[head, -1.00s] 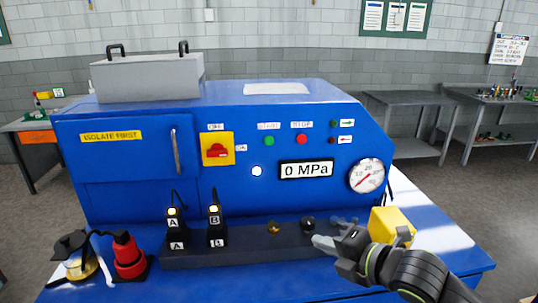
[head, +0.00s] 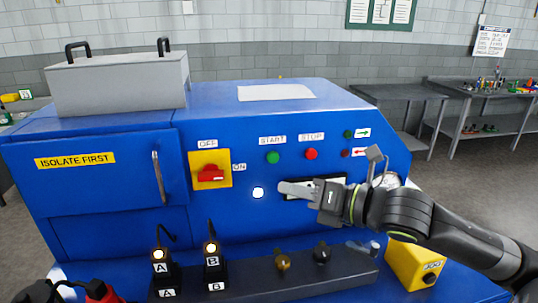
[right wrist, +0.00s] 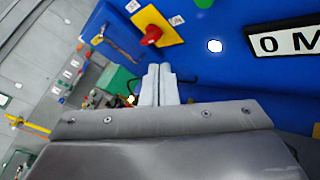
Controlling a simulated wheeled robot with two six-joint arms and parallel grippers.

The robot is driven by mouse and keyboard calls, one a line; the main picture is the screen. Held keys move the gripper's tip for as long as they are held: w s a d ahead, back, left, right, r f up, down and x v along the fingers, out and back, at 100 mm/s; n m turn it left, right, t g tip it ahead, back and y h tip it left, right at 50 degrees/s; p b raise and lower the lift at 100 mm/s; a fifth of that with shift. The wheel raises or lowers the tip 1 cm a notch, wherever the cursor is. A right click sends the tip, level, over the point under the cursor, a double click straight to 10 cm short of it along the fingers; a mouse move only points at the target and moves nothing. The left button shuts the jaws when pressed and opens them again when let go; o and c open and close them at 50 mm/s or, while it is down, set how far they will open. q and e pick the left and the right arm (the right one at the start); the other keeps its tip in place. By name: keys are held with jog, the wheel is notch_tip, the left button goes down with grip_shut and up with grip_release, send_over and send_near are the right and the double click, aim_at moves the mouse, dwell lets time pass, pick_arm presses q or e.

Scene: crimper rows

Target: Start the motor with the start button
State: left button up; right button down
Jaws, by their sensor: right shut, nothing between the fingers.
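The green start button (head: 273,157) sits on the blue machine's front under a START label. It also shows at the top edge of the right wrist view (right wrist: 204,3). The red stop button (head: 311,153) is to its right. My right gripper (head: 284,188) is shut and empty, in front of the panel, its fingertips below the start button in the picture and right of a lit white lamp (head: 258,193). It covers most of the pressure display (right wrist: 292,38). The red switch (head: 211,173) on its yellow plate has its handle about level.
Two lit connectors, A (head: 160,262) and B (head: 212,256), stand on the dark front strip with a brass knob (head: 283,262) and a black knob (head: 322,253). A yellow box (head: 413,265) is at lower right. My right forearm hides much of the gauge.

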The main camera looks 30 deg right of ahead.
aim_at(273, 157)
pick_arm(q)
jog(key=shift+s+f+b, duration=0.5)
jog(key=shift+f+b, duration=0.25)
jog(key=shift+s+f+b, duration=0.45)
jog(key=shift+f+b, duration=0.25)
jog(key=shift+f, duration=0.05)
pick_arm(e)
jog(key=shift+w+d, duration=0.35)
jog(key=shift+w, duration=1.05)
jog(key=shift+w+d, duration=0.4)
jog(key=shift+w, duration=1)
jog(key=shift+w+d, duration=0.35)
jog(key=shift+w, duration=1.05)
pick_arm(q)
jog(key=shift+f, duration=0.15)
pick_arm(e)
jog(key=shift+w, duration=0.1)
pick_arm(q)
jog(key=shift+f, duration=0.1)
pick_arm(e)
jog(key=shift+w+d, duration=0.1)
jog(key=shift+w, duration=0.2)
